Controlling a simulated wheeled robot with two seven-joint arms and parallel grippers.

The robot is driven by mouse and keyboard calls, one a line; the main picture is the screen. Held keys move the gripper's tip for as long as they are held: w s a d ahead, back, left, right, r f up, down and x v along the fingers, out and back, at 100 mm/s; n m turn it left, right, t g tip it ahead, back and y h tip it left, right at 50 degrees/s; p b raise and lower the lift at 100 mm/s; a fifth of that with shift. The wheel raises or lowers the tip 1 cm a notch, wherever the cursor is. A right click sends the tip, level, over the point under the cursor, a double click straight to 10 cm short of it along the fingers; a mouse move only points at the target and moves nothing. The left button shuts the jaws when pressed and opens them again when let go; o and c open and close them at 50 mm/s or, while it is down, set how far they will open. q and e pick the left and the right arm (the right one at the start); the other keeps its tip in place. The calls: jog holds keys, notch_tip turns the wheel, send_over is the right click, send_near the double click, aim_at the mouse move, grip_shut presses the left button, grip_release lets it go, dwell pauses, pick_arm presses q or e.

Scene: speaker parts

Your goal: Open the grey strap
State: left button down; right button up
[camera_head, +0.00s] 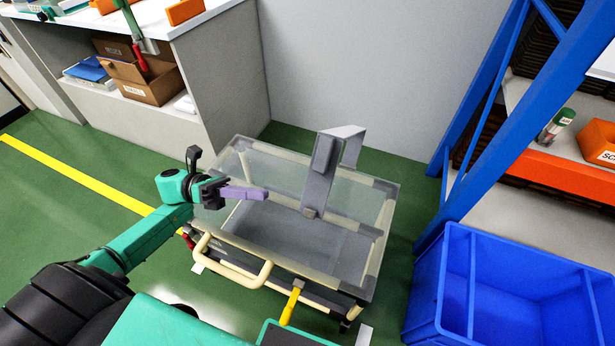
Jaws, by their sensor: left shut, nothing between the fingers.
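The grey strap (319,185) stands up from the cart (237,240) near its middle. Its upper end is bent over to the right, with a flap hanging at the top. A small brownish block shows at its lower end. My left gripper (264,194) reaches in from the left over the cart. Its lavender fingers are shut and empty, pointing right toward the strap's lower part, with a gap between them and the strap. My right gripper is not in view.
The cart has clear walls, a cream frame and a front handle (232,276). A blue bin (450,290) stands at the lower right, below a blue-framed rack (487,125). A white bench (215,75) with boxes stands at the back left. Green floor (90,190) is free at the left.

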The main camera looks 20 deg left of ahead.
pick_arm(q)
jog(key=w+d+r+p, duration=0.3)
jog(key=d+r, duration=0.2)
jog(key=d, duration=0.4)
jog(key=shift+d, duration=0.2)
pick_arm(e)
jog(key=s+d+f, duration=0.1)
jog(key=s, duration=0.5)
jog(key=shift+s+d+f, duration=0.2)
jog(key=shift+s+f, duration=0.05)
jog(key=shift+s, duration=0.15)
pick_arm(q)
jog(key=shift+w+r, duration=0.1)
jog(key=shift+r, duration=0.1)
